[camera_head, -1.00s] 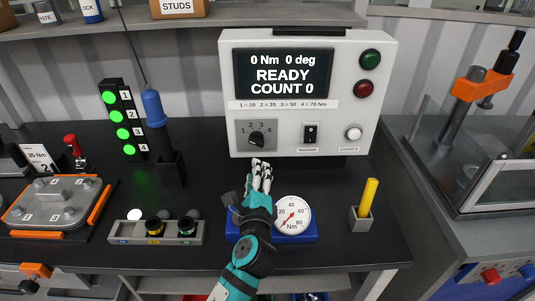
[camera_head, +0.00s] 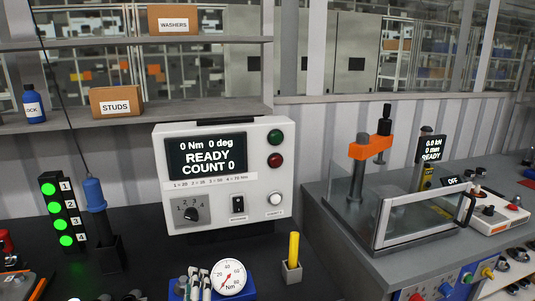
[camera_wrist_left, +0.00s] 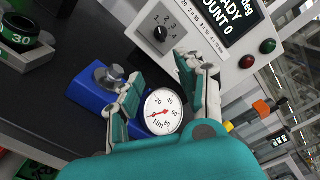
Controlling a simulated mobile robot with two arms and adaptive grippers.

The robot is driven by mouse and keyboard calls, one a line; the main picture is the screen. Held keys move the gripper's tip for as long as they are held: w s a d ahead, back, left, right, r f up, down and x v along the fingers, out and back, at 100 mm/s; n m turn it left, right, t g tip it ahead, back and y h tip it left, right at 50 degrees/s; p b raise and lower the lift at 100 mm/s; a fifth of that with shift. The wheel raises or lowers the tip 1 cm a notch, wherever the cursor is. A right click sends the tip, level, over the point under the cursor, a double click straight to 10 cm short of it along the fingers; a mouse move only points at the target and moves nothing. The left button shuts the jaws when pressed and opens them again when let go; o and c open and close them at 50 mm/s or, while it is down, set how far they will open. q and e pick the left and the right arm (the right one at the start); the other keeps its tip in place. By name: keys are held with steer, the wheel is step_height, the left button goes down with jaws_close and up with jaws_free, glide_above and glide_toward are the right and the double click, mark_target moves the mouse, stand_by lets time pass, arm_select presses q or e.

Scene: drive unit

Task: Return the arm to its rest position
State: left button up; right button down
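My left gripper (camera_head: 200,282) shows at the bottom edge of the head view, in front of the grey control box (camera_head: 284,210); most of its arm is out of frame. In the left wrist view its two fingers (camera_wrist_left: 163,72) stand apart with nothing held between them. The blue torque tester (camera_wrist_left: 87,88) with its round dial (camera_wrist_left: 164,111) lies beyond the fingers. The selector knob (camera_head: 191,214) is on the box, clear of the fingertips. The box display reads READY, COUNT 0. My right gripper is not in view.
A yellow tool in a holder (camera_head: 293,258) stands right of the dial. A blue-handled driver (camera_head: 95,195) and a green light stack (camera_head: 58,212) stand left. A glass-guarded press (camera_head: 425,215) is at the right. Dark bench top is clear between box and driver.

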arm_select(q)
steer(key=s+a+f+n+g+h, duration=0.1)
steer(key=s+a+f+n+g, duration=0.25)
steer(key=s+f+n, duration=0.3)
steer(key=s+a+f+n+g, duration=0.3)
steer(key=s+f+n+g, duration=0.2)
steer(key=s+f, duration=0.25)
steer(key=s+d+f+n+g+h, duration=0.1)
steer(key=s+f+n+g+h, duration=0.2)
steer(key=s, duration=0.6)
steer(key=s+d+f+n+g+h, duration=0.15)
steer(key=s+n, duration=0.25)
steer(key=s, duration=0.4)
step_height(320, 180, down, 24)
steer(key=g, duration=0.2)
steer(key=s+a+f+g, duration=0.1)
steer(key=s+a+f, duration=0.1)
steer(key=s+f, duration=1.5)
steer(key=shift+s+a+f, duration=0.4)
steer(key=shift+s, duration=0.15)
steer(key=shift+y, duration=0.25)
